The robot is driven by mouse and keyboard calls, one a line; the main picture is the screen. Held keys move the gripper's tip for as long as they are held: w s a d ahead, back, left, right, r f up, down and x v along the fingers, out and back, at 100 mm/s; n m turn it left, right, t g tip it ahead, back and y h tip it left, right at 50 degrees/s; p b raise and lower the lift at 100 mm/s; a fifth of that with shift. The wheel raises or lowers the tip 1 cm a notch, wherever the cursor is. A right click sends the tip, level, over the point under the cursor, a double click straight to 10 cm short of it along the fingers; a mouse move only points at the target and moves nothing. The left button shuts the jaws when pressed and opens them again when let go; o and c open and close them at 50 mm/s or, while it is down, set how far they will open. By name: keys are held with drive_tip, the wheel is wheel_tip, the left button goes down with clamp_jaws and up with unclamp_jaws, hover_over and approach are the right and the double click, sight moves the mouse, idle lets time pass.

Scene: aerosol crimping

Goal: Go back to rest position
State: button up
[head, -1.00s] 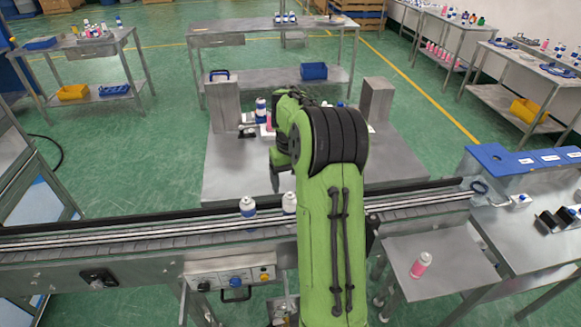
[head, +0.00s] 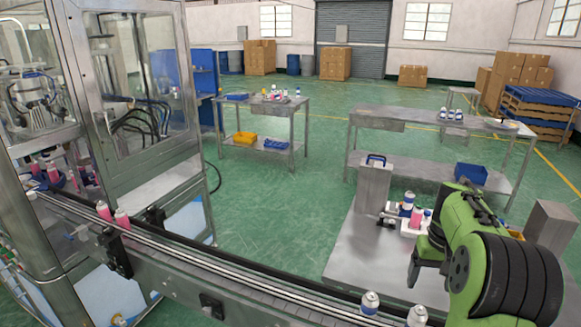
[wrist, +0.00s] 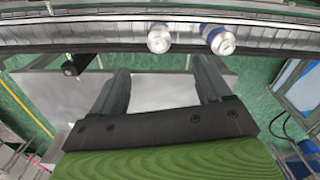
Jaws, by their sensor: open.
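My gripper (wrist: 161,76) is open in the wrist view, its two dark fingers spread with nothing between them. Just beyond the fingertips, a white can (wrist: 160,38) and a blue-and-white can (wrist: 219,39) are on the conveyor (wrist: 90,36), apart from the fingers. In the head view, two white-and-blue cans (head: 369,302) (head: 417,317) are on the near part of the conveyor (head: 230,277). My green arm (head: 500,265) fills the lower right of the head view, and my fingers cannot be made out there.
A glass-walled machine (head: 140,100) stands at left, with several pink cans on the belt beside it. Beyond the conveyor is a metal table (head: 365,245) with two upright posts and a few bottles. Further tables stand behind on open green floor.

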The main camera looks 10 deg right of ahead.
drive_tip(key=s+a+r+n+t+h, duration=0.1)
drive_tip(key=s+a+r, duration=0.3)
drive_tip(key=a, duration=0.4)
drive_tip(key=s+a+r+n+t+h, duration=0.1)
drive_tip(key=s+a+r+n+t, duration=0.15)
drive_tip(key=a+r, duration=0.45)
drive_tip(key=s+a+f+t+y, duration=0.1)
drive_tip(key=s+a+f, duration=0.1)
drive_tip(key=s+a, duration=0.3)
drive_tip(key=s+a+f+n+t+y, duration=0.1)
drive_tip(key=s+a+f, duration=0.2)
drive_tip(key=s+a, duration=0.2)
drive_tip(key=s+b, duration=0.1)
drive_tip(key=s, duration=0.2)
drive_tip(key=shift+a+f, duration=0.3)
drive_tip(key=shift+a, duration=0.1)
